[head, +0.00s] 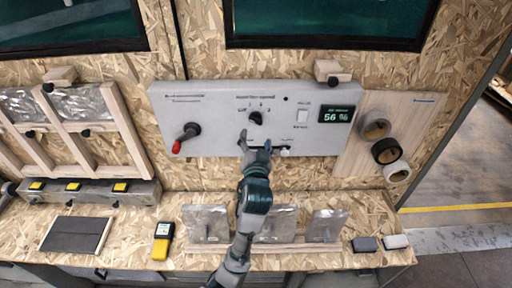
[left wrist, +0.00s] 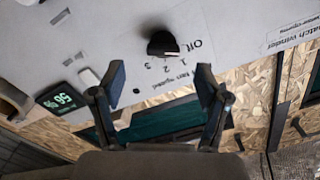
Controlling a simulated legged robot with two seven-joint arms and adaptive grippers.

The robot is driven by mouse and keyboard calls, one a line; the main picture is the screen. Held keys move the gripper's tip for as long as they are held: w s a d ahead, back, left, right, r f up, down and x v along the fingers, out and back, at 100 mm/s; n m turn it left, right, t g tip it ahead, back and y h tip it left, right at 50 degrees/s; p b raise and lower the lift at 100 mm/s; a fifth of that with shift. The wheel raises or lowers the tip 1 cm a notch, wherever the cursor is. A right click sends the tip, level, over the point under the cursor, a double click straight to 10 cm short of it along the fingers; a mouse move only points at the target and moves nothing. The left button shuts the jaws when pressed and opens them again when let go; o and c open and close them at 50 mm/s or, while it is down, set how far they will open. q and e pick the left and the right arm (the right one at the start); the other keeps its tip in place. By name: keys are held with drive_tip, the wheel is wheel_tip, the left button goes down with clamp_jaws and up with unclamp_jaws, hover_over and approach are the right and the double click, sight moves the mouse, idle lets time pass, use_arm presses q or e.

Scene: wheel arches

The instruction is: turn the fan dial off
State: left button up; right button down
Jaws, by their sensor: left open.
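The fan dial (head: 256,117) is a black knob on the pale grey panel (head: 215,103). In the left wrist view the fan dial (left wrist: 162,43) has the marks Off, 1, 2 and 3 printed around it. I cannot tell for sure which mark it points to. My left gripper (head: 255,143) is just below the dial in the head view, open and empty. In the left wrist view its two fingers (left wrist: 160,79) stand apart, with the dial beyond them, showing between them. I see no contact. My right gripper is not in view.
A display (head: 339,115) reads 56 %, beside a white switch (head: 303,116). A red-tipped lever (head: 187,136) is on the panel's left. Tape rolls (head: 386,151) hang at the right. Grey plates (head: 207,223) stand in a rack below, near a yellow-black meter (head: 162,240).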

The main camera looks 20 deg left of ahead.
use_arm(q)
drive_tip(key=shift+v, duration=1.85)
drive_tip(key=shift+f, duration=0.1)
